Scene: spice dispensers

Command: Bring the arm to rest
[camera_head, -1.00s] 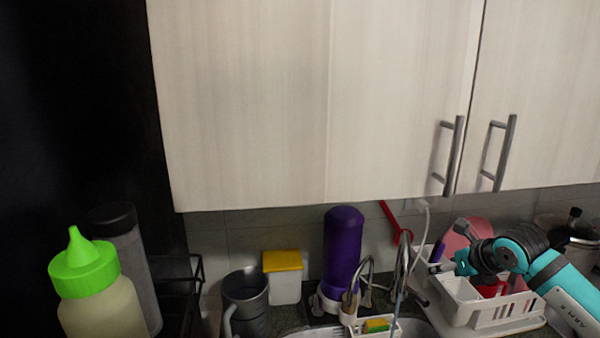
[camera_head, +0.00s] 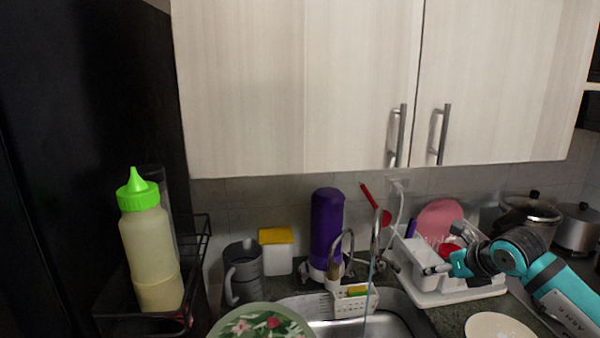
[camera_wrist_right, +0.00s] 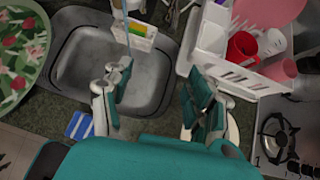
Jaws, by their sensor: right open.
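My right arm comes in from the right in the head view, and its gripper (camera_head: 447,250) hangs in front of the dish rack. In the right wrist view the gripper's two fingers (camera_wrist_right: 152,88) stand wide apart with nothing between them. They are above the front edge of the sink (camera_wrist_right: 150,75) and the counter. The space between the fingers shows sink and counter only. My left gripper is not in view.
A white dish rack (camera_head: 430,298) with a pink plate (camera_head: 437,216) is beside the gripper. A purple bottle (camera_head: 326,228), grey pitcher (camera_head: 243,272) and yellow-lidded container (camera_head: 277,252) stand left of it. A green-capped bottle (camera_head: 150,245) is farther left. Cabinets (camera_head: 300,90) hang above.

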